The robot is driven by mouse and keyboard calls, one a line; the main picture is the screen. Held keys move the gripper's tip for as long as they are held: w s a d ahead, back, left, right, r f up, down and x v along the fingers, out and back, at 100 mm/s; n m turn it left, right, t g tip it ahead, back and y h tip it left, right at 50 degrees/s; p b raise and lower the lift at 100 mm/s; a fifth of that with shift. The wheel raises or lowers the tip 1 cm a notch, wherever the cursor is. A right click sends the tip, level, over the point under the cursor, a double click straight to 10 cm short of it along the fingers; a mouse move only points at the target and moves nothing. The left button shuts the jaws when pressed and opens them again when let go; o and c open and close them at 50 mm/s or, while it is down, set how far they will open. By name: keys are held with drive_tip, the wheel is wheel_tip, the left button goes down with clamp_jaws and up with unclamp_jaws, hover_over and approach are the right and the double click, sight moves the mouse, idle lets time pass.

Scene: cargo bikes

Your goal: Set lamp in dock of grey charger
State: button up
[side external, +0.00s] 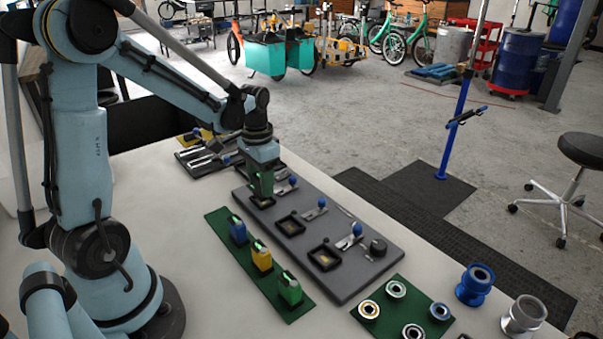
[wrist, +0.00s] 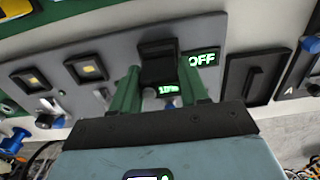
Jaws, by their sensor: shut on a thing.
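The grey charger (side external: 330,275) is a long board on the white bench with a row of square docks, two of them empty. It also shows in the wrist view (wrist: 60,62). My gripper (side external: 262,190) is over the far-end dock (side external: 262,203), fingers pointing down. In the wrist view my gripper's green fingers (wrist: 160,88) are shut on a dark lamp (wrist: 159,62). The lamp and fingers cover most of that dock, so I cannot tell whether the lamp is seated. A lit "OFF" label (wrist: 204,60) and a partly covered percentage readout show by the fingers.
A green mat (side external: 273,285) beside the charger holds a blue lamp (side external: 238,231), a yellow lamp (side external: 261,257) and a green lamp (side external: 289,290). Blue-knobbed levers (side external: 356,231) stand beside the docks. Another green mat (side external: 385,322) carries several rings.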

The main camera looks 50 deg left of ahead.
drive_tip(key=shift+f, duration=0.85)
idle(0.6)
drive_tip(key=o, duration=1.2)
drive_tip(key=shift+c, duration=0.2)
drive_tip(key=shift+r, duration=0.1)
wheel_tip(320, 180, up, 12)
drive_tip(key=shift+d+f, duration=0.1)
drive_tip(key=s+d+t, duration=0.2)
drive_tip(key=d+t, duration=0.1)
drive_tip(key=d, duration=0.3)
drive_tip(key=s+d+f+t, duration=0.1)
drive_tip(key=s+d+t, duration=0.1)
drive_tip(key=d+t, duration=0.2)
drive_tip(key=d, duration=0.3)
drive_tip(key=shift+s+d+f, duration=0.15)
drive_tip(key=shift+s+f, duration=0.1)
